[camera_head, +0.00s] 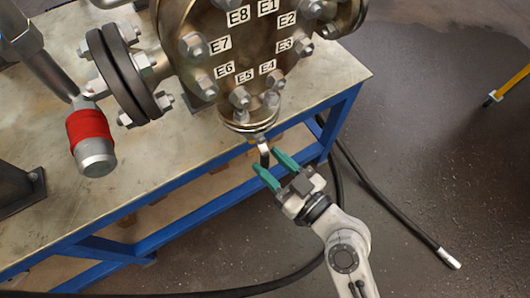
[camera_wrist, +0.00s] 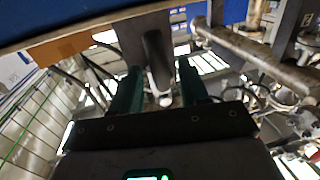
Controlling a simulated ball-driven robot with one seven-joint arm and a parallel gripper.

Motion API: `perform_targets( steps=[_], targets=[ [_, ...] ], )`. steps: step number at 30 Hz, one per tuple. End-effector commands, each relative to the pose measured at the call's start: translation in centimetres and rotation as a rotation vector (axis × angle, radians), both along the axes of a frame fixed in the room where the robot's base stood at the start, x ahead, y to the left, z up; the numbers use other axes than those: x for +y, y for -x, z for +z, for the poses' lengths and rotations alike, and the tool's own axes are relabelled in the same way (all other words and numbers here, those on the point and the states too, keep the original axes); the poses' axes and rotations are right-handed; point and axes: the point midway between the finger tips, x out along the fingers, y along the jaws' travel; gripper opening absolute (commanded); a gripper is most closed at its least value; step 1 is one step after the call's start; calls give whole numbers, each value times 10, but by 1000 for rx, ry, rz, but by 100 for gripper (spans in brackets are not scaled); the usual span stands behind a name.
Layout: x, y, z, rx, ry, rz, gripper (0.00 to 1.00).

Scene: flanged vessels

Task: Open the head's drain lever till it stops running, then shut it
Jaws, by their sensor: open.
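The vessel head (camera_head: 250,40) is a round bolted flange with studs labelled E1 to E8, standing over the bench. Below it is a small bottom flange (camera_head: 248,122) with a short fitting. In the wrist view a dark rod with a pale end, apparently the lever (camera_wrist: 154,55), stands between the fingers. I cannot tell whether they touch it. No running liquid can be made out.
The head stands above a metal-topped bench (camera_head: 200,180) with a blue frame (camera_head: 170,232). A side pipe with a red-banded cylinder (camera_head: 90,125) is at left. A black hose (camera_head: 385,205) with a silver end lies on the floor. A yellow post (camera_head: 507,87) is at right.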

Motion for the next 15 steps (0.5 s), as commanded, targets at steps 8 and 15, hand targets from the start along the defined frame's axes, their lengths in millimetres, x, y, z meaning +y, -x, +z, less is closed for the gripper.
perform_targets(
  steps=[8,15],
  targets=[
    [16,-16,0,0,0,-1,44],
    [17,-17,0,0,0,-1,44]
  ],
)
